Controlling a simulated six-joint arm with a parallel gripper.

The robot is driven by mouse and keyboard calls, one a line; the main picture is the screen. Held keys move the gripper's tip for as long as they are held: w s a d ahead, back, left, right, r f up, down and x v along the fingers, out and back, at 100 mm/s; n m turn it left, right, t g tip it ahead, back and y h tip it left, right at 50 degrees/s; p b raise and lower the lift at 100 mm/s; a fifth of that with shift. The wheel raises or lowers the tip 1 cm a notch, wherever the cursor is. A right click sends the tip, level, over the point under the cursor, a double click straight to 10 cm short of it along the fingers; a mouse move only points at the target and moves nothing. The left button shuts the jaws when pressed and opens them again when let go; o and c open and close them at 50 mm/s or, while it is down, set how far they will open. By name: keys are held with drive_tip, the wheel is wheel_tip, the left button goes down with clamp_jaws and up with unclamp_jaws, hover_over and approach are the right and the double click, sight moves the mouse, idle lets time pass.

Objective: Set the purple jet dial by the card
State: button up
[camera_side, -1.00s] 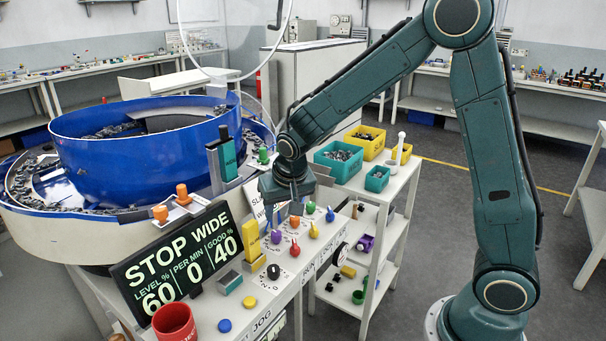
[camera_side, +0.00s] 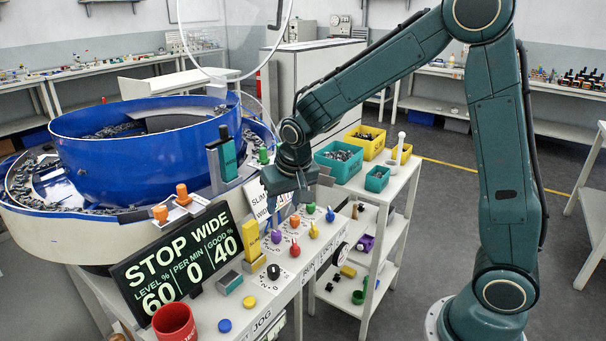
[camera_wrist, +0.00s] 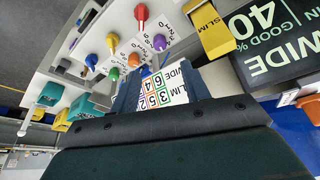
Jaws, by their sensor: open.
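The purple dial (camera_side: 277,237) stands on the white panel among several coloured dials. It also shows in the wrist view (camera_wrist: 159,42), beside printed digits; its exact setting is too small to read. The card (camera_side: 257,199) stands behind the dials, partly hidden by my gripper. In the wrist view the card (camera_wrist: 165,92) is upside down, with SLIM and WIDE headings and coloured boxed digits, its edges covered by my gripper. My gripper (camera_side: 284,207) is open and empty, pointing down above the back of the dial area, apart from the purple dial.
The red (camera_side: 294,249), yellow (camera_side: 314,231), blue (camera_side: 330,215), orange (camera_side: 294,222) and green (camera_side: 310,208) dials crowd close by. A yellow SLIM block (camera_side: 251,240) stands left of the purple dial. The display (camera_side: 175,265) reads STOP WIDE, 60, 0, 40. A blue bowl (camera_side: 130,160) rises behind.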

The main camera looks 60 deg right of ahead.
sight(276, 232)
drive_tip(key=shift+d+r+n+y, duration=0.15)
drive_tip(key=shift+d+n+y, duration=0.65)
drive_tip(key=shift+n, duration=1)
drive_tip(key=shift+d+r+n+y, duration=0.15)
drive_tip(key=shift+d+n+y, duration=0.4)
drive_tip(key=shift+d+n, duration=0.9)
drive_tip(key=shift+d+r+n+y, duration=0.15)
drive_tip(key=shift+d+n+y, duration=0.45)
drive_tip(key=shift+n, duration=1.55)
drive_tip(key=shift+w+a+f, duration=0.1)
drive_tip(key=shift+x, duration=6.75)
drive_tip(key=shift+a, duration=0.1)
drive_tip(key=shift+c, duration=0.5)
drive_tip(key=c, duration=0.9)
